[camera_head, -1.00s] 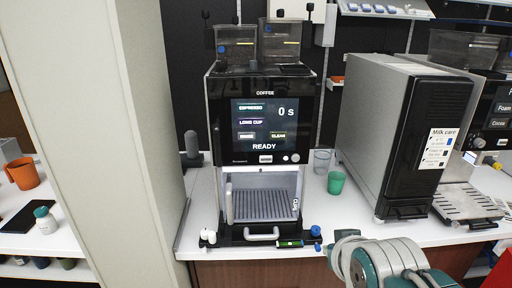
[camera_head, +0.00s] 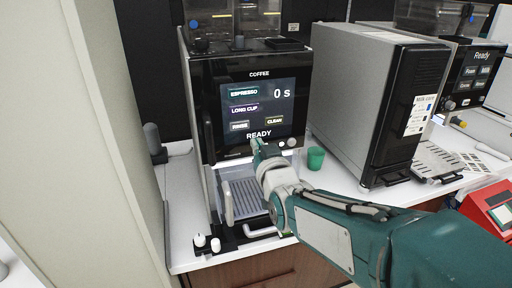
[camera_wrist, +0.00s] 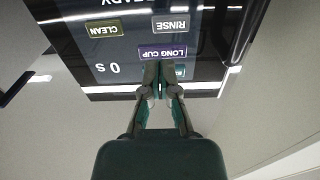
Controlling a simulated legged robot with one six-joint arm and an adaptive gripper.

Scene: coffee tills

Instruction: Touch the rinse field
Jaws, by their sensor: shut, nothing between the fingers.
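The rinse field (camera_head: 239,126) is a small pale-framed box at the lower left of the coffee machine's dark screen (camera_head: 287,100). In the wrist view the screen appears upside down, with the rinse field (camera_wrist: 171,25) at the top centre. My gripper (camera_head: 256,143) is shut and empty in front of the machine; its tips show just below "READY" in the head view. In the wrist view the gripper tips (camera_wrist: 159,66) overlap the edge of the long cup field (camera_wrist: 150,53) and partly hide the espresso field. I cannot tell whether they touch the screen.
The clean field (camera_head: 274,121) is right of the rinse field. A green cup (camera_head: 316,158) stands on the counter by the grey milk cooler (camera_head: 352,95). A pale column (camera_head: 105,130) stands at the left. A red terminal (camera_head: 490,205) is at the right.

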